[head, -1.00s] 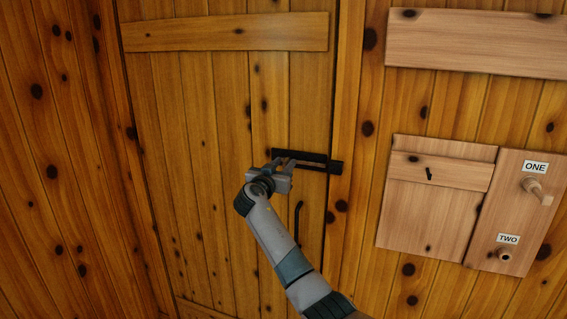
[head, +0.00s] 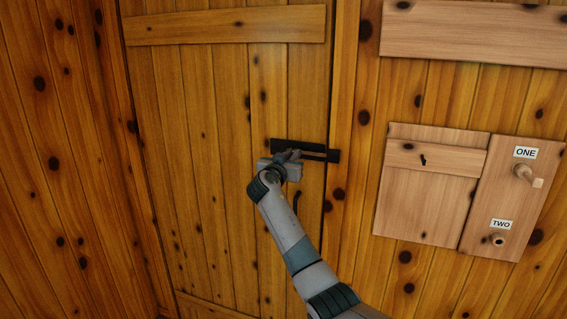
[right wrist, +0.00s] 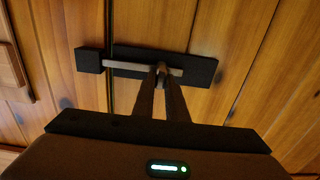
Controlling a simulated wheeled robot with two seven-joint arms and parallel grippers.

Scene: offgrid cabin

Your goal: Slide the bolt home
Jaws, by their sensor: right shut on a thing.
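The bolt is a pale grey-brown bar (head: 315,154) on a dark backing plate (head: 286,145) mounted on the plank door. A dark keeper block (head: 334,156) sits to the right of the plate, on the frame side of the door gap. My right gripper (head: 294,155) is shut on the bolt's knob, which its fingers partly hide. In the right wrist view, the fingers (right wrist: 161,72) meet at the knob, and the bar (right wrist: 125,65) reaches the near edge of the keeper (right wrist: 88,60). I cannot tell whether its end is inside. My left gripper is not in view.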

